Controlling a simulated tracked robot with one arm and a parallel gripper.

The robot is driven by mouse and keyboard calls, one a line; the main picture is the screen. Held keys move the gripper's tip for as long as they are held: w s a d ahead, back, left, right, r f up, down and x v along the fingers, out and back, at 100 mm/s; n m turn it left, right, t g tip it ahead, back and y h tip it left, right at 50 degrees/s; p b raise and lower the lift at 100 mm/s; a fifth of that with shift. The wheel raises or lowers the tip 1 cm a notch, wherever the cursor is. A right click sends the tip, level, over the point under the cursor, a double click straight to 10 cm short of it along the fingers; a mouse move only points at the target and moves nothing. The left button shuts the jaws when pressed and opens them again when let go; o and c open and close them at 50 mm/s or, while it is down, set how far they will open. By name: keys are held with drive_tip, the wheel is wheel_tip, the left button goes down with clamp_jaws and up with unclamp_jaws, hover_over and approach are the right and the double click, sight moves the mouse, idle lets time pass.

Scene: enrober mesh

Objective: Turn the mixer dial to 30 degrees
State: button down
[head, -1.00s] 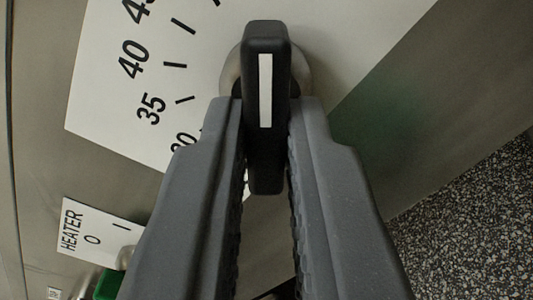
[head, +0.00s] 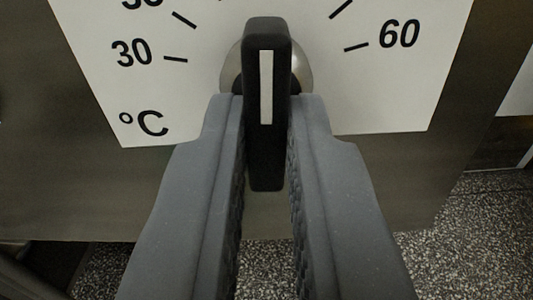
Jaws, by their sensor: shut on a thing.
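The black dial (head: 267,150) with a white stripe sits on a round metal base (head: 304,68) in front of a white scale plate (head: 395,95). The plate reads °C, with 30 at left and 60 at right. The dial's stripe stands upright in the picture, toward the upper part of the scale between 30 and 60. The number straight above it is out of frame. My gripper (head: 266,105) is shut on the dial, one grey finger on each side. No mixer label shows.
The plate is on a grey-brown metal panel (head: 60,170). Speckled floor (head: 430,240) shows below and to the right. Part of another pale plate (head: 517,85) shows at the right edge.

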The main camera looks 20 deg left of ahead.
drive_tip(key=n, duration=0.4)
drive_tip(key=shift+d+r+n, duration=0.25)
drive_tip(key=shift+n, duration=0.05)
drive_tip(key=n+b, duration=0.1)
drive_tip(key=n, duration=0.2)
drive_tip(key=shift+a+n, duration=0.1)
drive_tip(key=shift+n, duration=0.3)
drive_tip(key=n+b, duration=0.3)
drive_tip(key=n, duration=0.1)
drive_tip(key=shift+a+f, duration=0.1)
drive_tip(key=shift+a, duration=0.05)
drive_tip(key=shift+a+n+b, duration=0.15)
drive_tip(key=shift+n+b, duration=1.2)
drive_tip(key=shift+n, duration=0.35)
drive_tip(key=shift+a, duration=0.1)
drive_tip(key=shift+f, duration=0.1)
drive_tip(key=c, duration=1.5)
unclamp_jaws()
drive_tip(key=shift+s, duration=0.1)
